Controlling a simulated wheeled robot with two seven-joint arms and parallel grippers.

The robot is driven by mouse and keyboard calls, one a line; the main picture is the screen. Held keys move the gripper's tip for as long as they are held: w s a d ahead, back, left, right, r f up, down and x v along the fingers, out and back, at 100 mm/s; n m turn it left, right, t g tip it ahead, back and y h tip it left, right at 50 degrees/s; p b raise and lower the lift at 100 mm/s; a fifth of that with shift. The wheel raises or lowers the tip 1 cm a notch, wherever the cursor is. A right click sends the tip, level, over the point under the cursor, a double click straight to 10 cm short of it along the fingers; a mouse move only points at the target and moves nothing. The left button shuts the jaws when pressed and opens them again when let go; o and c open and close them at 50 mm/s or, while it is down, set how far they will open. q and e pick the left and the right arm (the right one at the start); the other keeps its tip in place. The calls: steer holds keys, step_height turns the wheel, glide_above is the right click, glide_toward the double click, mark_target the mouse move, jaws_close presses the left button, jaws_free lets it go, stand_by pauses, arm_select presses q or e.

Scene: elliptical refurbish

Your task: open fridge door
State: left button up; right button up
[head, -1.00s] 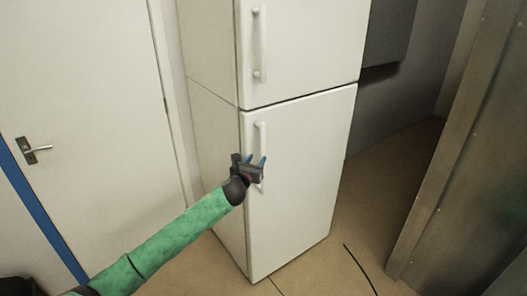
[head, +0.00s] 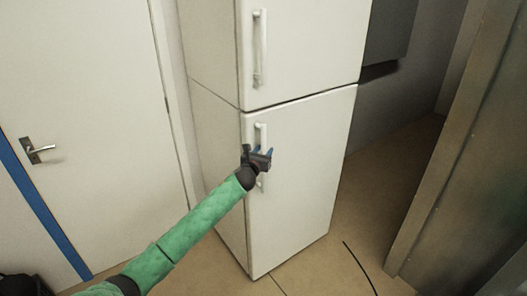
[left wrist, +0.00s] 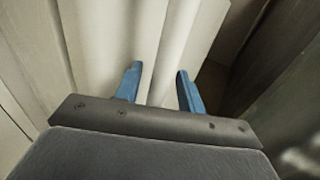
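The tall white fridge (head: 300,190) stands in the middle of the head view. Its lower door is shut, flush with the body. That door has a white vertical bar handle (head: 261,132) near its left edge; an upper door handle (head: 260,45) is above. My left gripper (head: 265,154) is at the lower handle and hides its middle. In the left wrist view its two blue fingers (left wrist: 160,82) are apart, with a pale vertical strip between them, apparently the handle. I cannot tell whether the fingers touch it. My right gripper is not in view.
A white room door (head: 90,120) with a lever handle (head: 38,150) and blue edge stands left of the fridge. A large metal panel (head: 460,170) rises at the right. Bare tan floor (head: 355,220) lies between it and the fridge, with a thin dark line across it.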

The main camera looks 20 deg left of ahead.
arm_select(q)
jaws_close()
steer(key=shift+d, duration=0.1)
